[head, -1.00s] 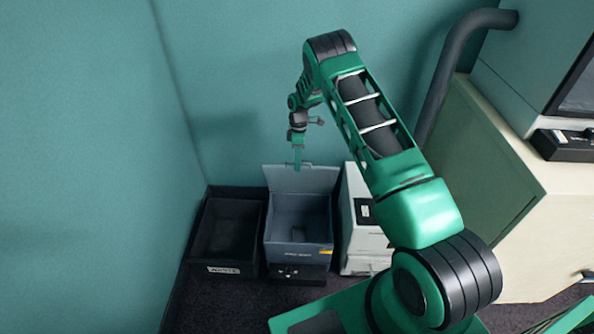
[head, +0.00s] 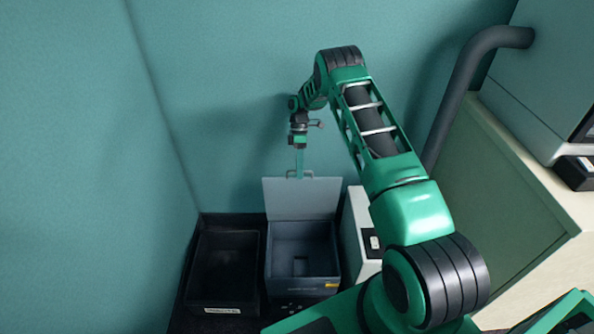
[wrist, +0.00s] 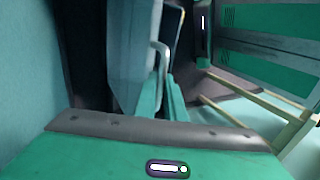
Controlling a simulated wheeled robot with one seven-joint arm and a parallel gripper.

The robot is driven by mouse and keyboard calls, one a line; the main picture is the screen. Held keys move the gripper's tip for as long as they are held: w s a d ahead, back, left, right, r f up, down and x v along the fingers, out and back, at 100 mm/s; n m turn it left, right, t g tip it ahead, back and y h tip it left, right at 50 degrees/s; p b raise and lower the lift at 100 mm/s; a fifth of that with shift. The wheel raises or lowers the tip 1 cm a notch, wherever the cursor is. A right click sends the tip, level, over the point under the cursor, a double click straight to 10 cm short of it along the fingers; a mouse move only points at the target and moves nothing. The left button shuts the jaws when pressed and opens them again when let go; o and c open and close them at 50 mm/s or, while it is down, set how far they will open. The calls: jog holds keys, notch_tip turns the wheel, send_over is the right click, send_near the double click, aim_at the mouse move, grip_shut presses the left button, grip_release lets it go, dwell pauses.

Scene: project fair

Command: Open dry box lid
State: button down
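The dry box (head: 302,262) is a blue-grey bin on the floor by the back wall, with its inside showing. Its lid (head: 300,198) stands up at the back edge, swung open, with a thin handle (head: 311,173) on its top edge. My gripper (head: 299,172) points down at that handle from above. In the wrist view the lid (wrist: 130,60) and the grey handle (wrist: 163,55) show, and the green fingers (wrist: 164,95) sit close together around the handle's end. The exact contact is partly hidden.
An open black bin (head: 226,270) with a label stands to the left of the dry box. A white device (head: 364,236) stands close on its right. A cabinet (head: 500,185) and a dark pipe (head: 455,95) are further right. The walls are close behind and left.

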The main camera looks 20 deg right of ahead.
jog(key=shift+w+d+r+t, duration=0.15)
jog(key=shift+w+d, duration=0.05)
jog(key=shift+w, duration=0.2)
jog(key=shift+w+d+r+t, duration=0.1)
jog(key=shift+w+d+t, duration=0.1)
jog(key=shift+w, duration=0.2)
jog(key=c, duration=1.8)
grip_release()
jog(key=shift+f, duration=0.1)
jog(key=shift+c, duration=0.2)
jog(key=shift+s+a+f, duration=0.2)
jog(key=shift+s, duration=0.05)
jog(key=s+a+r, duration=0.4)
jog(key=a+r, duration=0.6)
jog(key=r, duration=0.1)
jog(key=shift+a, duration=0.4)
jog(key=shift+s, duration=0.1)
